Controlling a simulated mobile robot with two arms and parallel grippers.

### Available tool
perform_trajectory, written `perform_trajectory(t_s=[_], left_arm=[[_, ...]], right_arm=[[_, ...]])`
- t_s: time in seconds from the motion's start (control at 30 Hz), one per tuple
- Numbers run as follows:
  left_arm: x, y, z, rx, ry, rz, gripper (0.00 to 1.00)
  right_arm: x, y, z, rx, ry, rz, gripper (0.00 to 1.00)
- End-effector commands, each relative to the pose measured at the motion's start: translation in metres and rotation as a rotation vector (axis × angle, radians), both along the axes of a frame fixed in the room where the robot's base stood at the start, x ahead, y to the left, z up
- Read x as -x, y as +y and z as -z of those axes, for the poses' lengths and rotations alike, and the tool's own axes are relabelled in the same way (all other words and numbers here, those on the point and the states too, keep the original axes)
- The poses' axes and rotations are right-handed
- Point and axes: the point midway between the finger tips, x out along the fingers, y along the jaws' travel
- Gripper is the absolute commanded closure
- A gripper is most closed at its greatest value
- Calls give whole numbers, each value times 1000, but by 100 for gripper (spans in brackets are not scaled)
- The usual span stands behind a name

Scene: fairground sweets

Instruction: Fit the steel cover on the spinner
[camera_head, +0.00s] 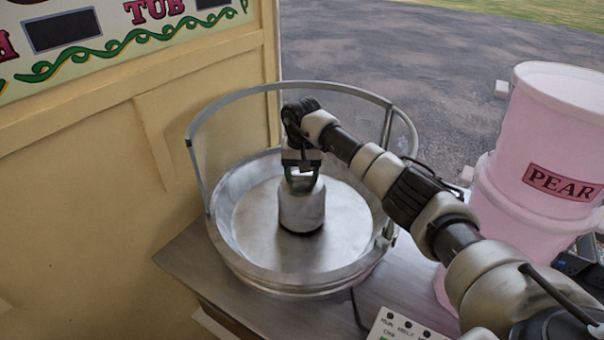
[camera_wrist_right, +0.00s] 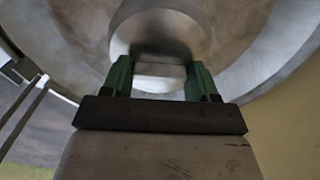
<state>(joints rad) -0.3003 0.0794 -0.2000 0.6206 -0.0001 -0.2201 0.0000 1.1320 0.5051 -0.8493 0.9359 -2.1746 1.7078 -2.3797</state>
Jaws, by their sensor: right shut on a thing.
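The steel cover (camera_head: 302,208) is a small grey cylinder at the middle of the spinner bowl. The spinner (camera_head: 245,262) is a wide round metal pan with a raised hoop rail, standing on the counter. My right gripper (camera_head: 301,180) points down from above and is shut on the top of the cover. The cover looks upright; a dark line shows under its lower edge, and I cannot tell whether it is fully seated. In the right wrist view the green fingers (camera_wrist_right: 160,82) are at the cover (camera_wrist_right: 196,30). My left gripper is not in view.
Pink tubs (camera_head: 545,150), one labelled PEAR, stand at the right, behind my right arm. A control box (camera_head: 400,328) sits at the front of the counter (camera_head: 205,262). The hoop rail (camera_head: 230,100) rises around the bowl. A cream panel wall (camera_head: 90,220) is at the left.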

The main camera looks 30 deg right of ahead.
Motion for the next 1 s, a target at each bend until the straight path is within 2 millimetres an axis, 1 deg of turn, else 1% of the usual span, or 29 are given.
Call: perform_trajectory(t_s=[0.37,0.7,1.0], left_arm=[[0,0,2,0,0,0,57],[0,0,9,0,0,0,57],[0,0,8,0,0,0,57]], right_arm=[[0,0,0,0,-1,0,87],[0,0,6,0,-2,0,87],[0,0,5,0,-1,0,87]])
